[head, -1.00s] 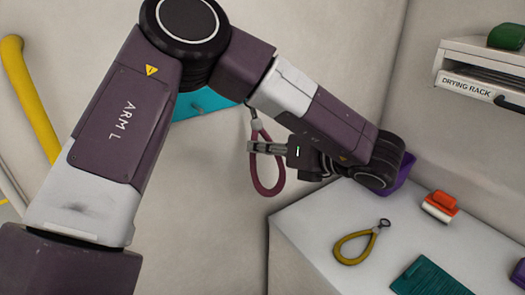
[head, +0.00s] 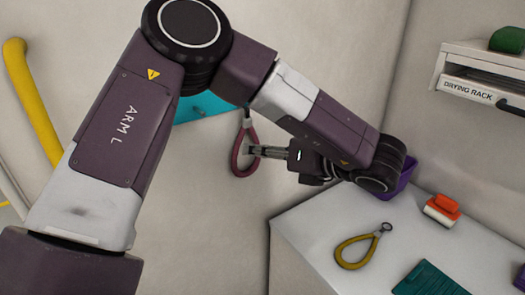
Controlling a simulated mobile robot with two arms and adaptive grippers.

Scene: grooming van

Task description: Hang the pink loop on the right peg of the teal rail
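The pink loop (head: 235,162) hangs below a small grey fitting in the head view, its lower end leaning left. Its upper ring is close to the edge of my arm, and I cannot see clearly what holds it. The teal rail (head: 204,108) on the wall is mostly hidden behind my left arm, and its pegs do not show. My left gripper (head: 252,152) points left, with its fingertips at the loop's right strand. I cannot tell whether the fingers are shut on the strand or just beside it. My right gripper is not in view.
A white counter (head: 310,232) at lower right holds a yellow loop (head: 343,257), an orange-and-white brush (head: 441,210), a purple container (head: 407,175) and a teal item (head: 430,280). A drying rack (head: 480,88) is on the right wall. A yellow hose (head: 30,95) hangs at left.

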